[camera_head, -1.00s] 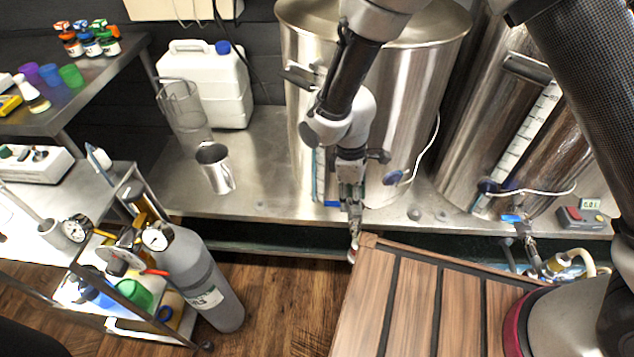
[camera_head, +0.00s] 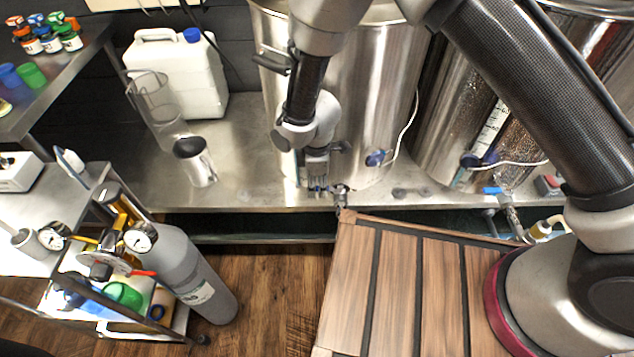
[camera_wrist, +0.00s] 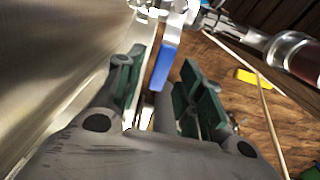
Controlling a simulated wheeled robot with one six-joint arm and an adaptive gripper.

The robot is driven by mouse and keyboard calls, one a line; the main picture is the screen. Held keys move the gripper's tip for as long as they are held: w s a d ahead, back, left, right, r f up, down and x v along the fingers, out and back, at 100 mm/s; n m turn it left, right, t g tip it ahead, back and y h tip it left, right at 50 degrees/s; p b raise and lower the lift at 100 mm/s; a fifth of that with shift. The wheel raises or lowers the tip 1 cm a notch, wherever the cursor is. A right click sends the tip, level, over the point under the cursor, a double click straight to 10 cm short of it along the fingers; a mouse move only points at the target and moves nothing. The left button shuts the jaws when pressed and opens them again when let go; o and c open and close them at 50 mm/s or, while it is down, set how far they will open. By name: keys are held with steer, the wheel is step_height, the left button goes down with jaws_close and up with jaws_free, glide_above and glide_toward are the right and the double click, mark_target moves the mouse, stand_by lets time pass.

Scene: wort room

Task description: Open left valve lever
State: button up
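The left valve has a blue lever (camera_wrist: 163,68), which hangs from a metal valve body at the top of the wrist view. My gripper (camera_wrist: 161,82) is open, with a green-padded finger on each side of the lever. The lever lies across the gap between the fingers, and I see no clear contact. In the head view my gripper (camera_head: 317,176) is at the foot of the left steel tank (camera_head: 375,100), near the bench's front edge. It hides most of the left valve there. The right valve has a blue lever (camera_head: 492,190) below the right tank.
A steel bench (camera_head: 245,190) carries the tanks, a metal jug (camera_head: 200,170), a clear pitcher (camera_head: 155,105) and a white canister (camera_head: 190,75). A grey gas cylinder (camera_head: 190,275) and trolley stand left. Wooden floor shows between them and the slatted wooden top (camera_head: 400,285).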

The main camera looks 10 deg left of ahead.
steer(key=shift+c, duration=0.5)
jaws_close()
